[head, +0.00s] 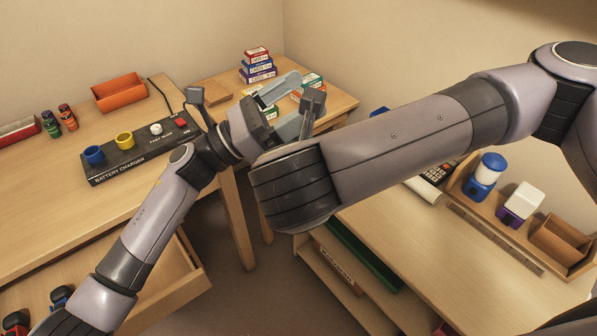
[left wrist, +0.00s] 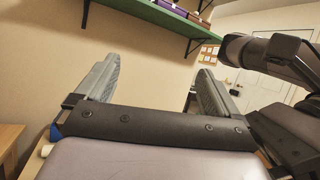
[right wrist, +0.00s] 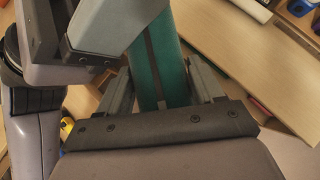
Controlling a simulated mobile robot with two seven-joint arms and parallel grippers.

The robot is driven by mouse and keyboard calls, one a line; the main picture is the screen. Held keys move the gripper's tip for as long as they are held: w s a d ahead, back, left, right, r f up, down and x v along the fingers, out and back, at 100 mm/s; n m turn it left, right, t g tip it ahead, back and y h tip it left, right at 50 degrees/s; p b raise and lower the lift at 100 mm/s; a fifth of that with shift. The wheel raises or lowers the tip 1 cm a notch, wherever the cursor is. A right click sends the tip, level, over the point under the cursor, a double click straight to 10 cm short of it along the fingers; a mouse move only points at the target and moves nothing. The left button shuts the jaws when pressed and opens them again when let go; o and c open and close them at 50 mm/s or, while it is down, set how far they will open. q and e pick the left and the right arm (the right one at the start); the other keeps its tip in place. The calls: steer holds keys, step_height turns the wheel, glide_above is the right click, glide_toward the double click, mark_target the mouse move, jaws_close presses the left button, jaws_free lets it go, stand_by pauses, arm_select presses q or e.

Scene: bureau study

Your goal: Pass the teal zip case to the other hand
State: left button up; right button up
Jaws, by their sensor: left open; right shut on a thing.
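The teal zip case (right wrist: 168,75), with a dark strip down its length, is between the fingers of my right gripper (right wrist: 162,92), which is shut on it. The case extends up and away from the fingers in the right wrist view. My left gripper (left wrist: 155,90) is open, with nothing between its fingers in the left wrist view. In the head view the left gripper (head: 290,106) is just beyond my right wrist. In the right wrist view a left finger (right wrist: 115,22) overlaps the case's left side; contact cannot be told. The case and right fingers are hidden in the head view.
A battery charger (head: 140,148) with cups and an orange tray (head: 119,92) are on the left desk. Stacked small boxes (head: 258,68) stand on the back table. A wooden organiser (head: 520,243) is at right. A floor gap separates the desks. A green shelf (left wrist: 170,18) hangs above.

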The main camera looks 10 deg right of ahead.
arm_select(q)
steer(key=s+a+f+n+t+y, duration=0.1)
steer(key=a+f+n+t+y, duration=0.6)
steer(key=f+n, duration=0.5)
steer(key=s+a+f+n+t+y, duration=0.1)
steer(key=a+f+n+t+y, duration=0.55)
steer(key=n, duration=1.05)
steer(key=s+a+f+n+g+y, duration=0.3)
steer(key=s+a+f+n+g, duration=0.1)
steer(key=s+f+n, duration=0.4)
steer(key=s+a+f+n+g+y, duration=0.4)
steer(key=s+a+f+n, duration=0.3)
steer(key=s+f+n, duration=0.2)
steer(key=shift+s+a+f+n, duration=0.25)
steer(key=shift+s+a+n, duration=0.05)
steer(key=shift+s+n, duration=0.7)
steer(key=shift+w, duration=0.1)
